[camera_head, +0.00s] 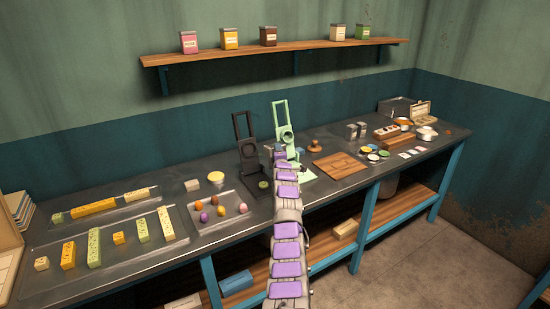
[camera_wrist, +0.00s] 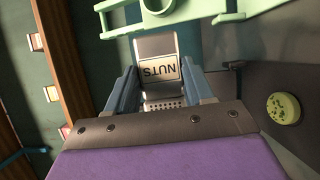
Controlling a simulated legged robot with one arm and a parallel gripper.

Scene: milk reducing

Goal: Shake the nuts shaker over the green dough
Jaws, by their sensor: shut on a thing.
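My gripper (camera_wrist: 160,88) is shut on the nuts shaker (camera_wrist: 158,68), a grey metal container with a pale "NUTS" label. The label reads upside down in the wrist view, and a perforated face shows at the shaker's near end. The green dough (camera_wrist: 283,107) is a round, flat piece with small darker specks, to the right of the gripper in the wrist view and apart from the shaker. In the head view the green dough (camera_head: 263,184) lies at the foot of the black press, left of my arm. The shaker is hard to make out there.
The black press (camera_head: 247,150) stands left of my arm, and the light green press (camera_head: 284,125) is close behind my gripper. A tray (camera_head: 206,224) with several coloured balls lies left of the arm. A wooden board (camera_head: 340,164) lies to the right. A wall shelf (camera_head: 280,47) holds several tins.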

